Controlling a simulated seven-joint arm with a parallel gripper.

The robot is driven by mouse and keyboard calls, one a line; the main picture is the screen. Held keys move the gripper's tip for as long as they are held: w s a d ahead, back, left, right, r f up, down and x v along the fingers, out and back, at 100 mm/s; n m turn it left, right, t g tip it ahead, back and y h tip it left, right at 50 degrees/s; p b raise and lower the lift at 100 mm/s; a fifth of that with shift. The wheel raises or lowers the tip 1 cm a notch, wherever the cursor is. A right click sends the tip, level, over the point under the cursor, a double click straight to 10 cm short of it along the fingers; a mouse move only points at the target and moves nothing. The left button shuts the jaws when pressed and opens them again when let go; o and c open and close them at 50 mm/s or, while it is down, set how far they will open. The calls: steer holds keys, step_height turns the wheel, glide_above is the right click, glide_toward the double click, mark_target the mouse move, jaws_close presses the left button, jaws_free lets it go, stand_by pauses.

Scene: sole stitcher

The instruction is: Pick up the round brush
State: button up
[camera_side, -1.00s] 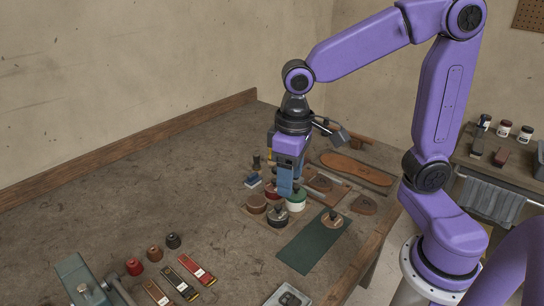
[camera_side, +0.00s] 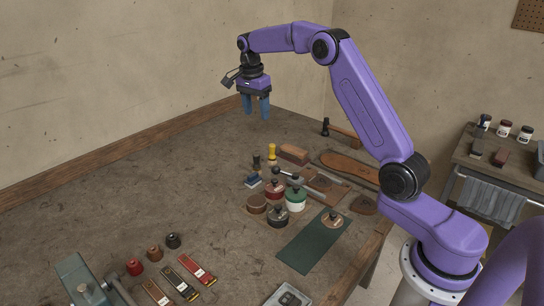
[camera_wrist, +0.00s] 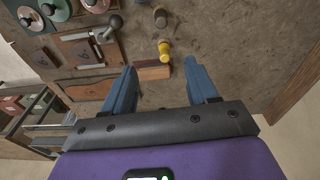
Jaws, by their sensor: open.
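My gripper (camera_side: 257,116) is open and empty, high above the back of the bench. Its two blue fingers point down and also show in the wrist view (camera_wrist: 160,66), apart with nothing between them. I cannot tell for sure which thing is the round brush. A round brown piece with a dark knob (camera_side: 332,220) lies on the green mat and may be it. Round knobbed pots stand close by: a black one (camera_side: 278,217), a red one (camera_side: 273,190) and a green-topped white one (camera_side: 296,201). My gripper is well apart from all of them.
A yellow-handled tool (camera_side: 271,152) stands upright, also in the wrist view (camera_wrist: 165,50). The left of the bench (camera_side: 150,200) is largely clear.

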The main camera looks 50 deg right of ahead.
mark_target(271, 145)
steer(key=d+f+m, duration=0.1)
steer(key=d+m, duration=0.2)
steer(key=d, duration=0.3)
steer(key=f, duration=0.5)
steer(key=d+f, duration=0.1)
steer(key=f, duration=1.1)
steer(key=shift+w+d+f, duration=0.2)
steer(key=shift+d, duration=0.2)
jaws_close()
